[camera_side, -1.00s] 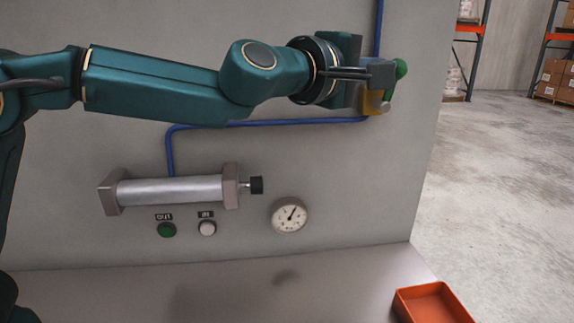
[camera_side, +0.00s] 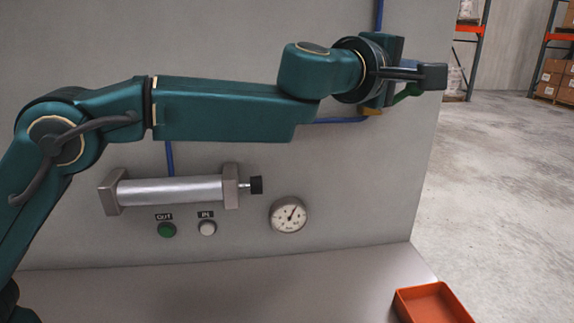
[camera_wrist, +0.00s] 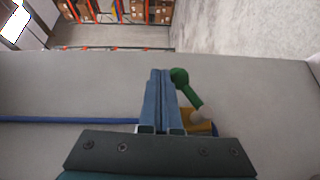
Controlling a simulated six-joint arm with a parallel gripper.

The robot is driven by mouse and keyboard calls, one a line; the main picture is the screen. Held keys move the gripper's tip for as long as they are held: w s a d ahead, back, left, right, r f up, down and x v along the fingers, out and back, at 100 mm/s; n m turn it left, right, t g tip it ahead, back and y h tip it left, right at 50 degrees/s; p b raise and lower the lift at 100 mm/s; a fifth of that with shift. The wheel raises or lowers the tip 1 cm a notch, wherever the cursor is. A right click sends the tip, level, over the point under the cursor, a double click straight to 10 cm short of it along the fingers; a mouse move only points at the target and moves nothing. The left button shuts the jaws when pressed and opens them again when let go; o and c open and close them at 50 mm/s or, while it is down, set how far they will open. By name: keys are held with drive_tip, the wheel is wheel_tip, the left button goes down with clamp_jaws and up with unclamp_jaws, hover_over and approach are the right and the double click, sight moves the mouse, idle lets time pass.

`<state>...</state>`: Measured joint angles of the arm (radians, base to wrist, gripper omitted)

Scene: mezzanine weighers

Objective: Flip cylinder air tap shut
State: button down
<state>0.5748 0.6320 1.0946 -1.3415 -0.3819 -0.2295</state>
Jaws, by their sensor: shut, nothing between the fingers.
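The air tap has a yellow brass body (camera_side: 372,111) on the blue pipe, mostly behind my wrist in the side view. Its green handle (camera_side: 405,93) points right and slightly up, its end partly hidden by my fingers. In the wrist view the handle's green knob (camera_wrist: 179,75) is just right of my fingertips, with the brass body (camera_wrist: 203,129) lower right. My gripper (camera_side: 432,76) is shut and empty, close beside the knob. I cannot tell whether it touches. The grey cylinder (camera_side: 170,191) is on the panel at left, its dark-tipped rod showing at its right end.
A round gauge (camera_side: 289,214), a green lamp (camera_side: 167,230) labelled OUT and a white lamp (camera_side: 208,228) sit on the panel. An orange tray (camera_side: 436,304) lies front right on the bench. The panel's right edge is close to my gripper, with open floor beyond.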

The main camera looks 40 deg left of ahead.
drive_tip(key=shift+w+d+f, duration=0.75)
drive_tip(key=shift+f, duration=0.05)
idle(0.4)
idle(1.3)
drive_tip(key=s+d+r, duration=0.1)
drive_tip(key=s+r, duration=0.8)
drive_tip(key=r, duration=0.1)
drive_tip(key=shift+s+d, duration=0.15)
drive_tip(key=shift+s, duration=0.15)
drive_tip(key=shift+r, duration=0.1)
